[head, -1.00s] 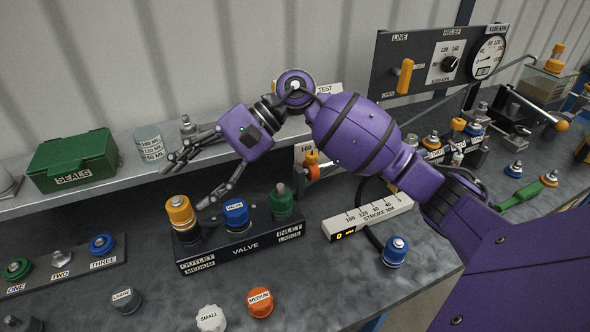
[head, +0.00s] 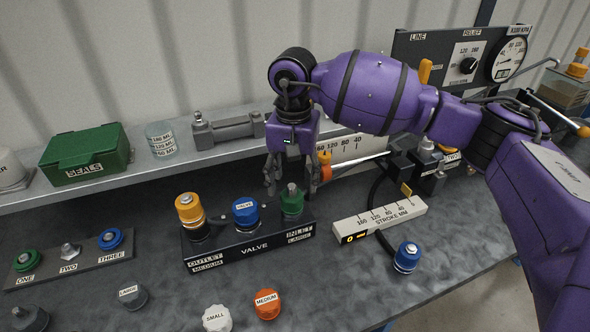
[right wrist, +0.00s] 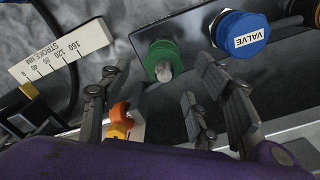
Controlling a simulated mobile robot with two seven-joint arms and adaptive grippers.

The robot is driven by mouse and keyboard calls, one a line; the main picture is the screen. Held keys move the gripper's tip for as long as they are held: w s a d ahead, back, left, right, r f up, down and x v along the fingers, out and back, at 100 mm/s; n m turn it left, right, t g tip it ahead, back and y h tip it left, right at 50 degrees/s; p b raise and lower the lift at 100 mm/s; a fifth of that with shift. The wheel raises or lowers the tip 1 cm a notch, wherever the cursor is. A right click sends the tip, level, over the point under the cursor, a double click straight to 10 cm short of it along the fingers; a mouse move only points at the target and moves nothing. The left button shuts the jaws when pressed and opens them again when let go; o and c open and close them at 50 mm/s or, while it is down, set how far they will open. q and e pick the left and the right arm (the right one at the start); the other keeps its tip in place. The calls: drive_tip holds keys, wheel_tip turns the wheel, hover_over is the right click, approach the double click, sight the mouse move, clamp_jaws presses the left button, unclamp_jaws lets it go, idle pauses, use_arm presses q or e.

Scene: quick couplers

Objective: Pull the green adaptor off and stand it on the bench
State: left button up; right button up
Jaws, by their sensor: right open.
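The green adaptor (head: 291,202) sits upright on the right-hand port of the black valve block (head: 252,246), by the INLET LARGE label, with a grey stem on top. My right gripper (head: 290,186) points down just above and behind it, fingers spread and empty. In the right wrist view the green adaptor (right wrist: 161,58) shows just beyond the open fingers (right wrist: 160,92), between the left finger and the right pair; I see no contact. My left gripper is not in view.
A blue VALVE cap (head: 245,211) stands close beside the green adaptor, with an orange-yellow fitting (head: 189,211) further left. Bare bench (head: 330,275) lies in front of the block.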

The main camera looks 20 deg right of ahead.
sight(294, 195)
drive_tip(key=shift+f, duration=2.7)
drive_tip(key=shift+r, duration=0.1)
drive_tip(key=c, duration=1.3)
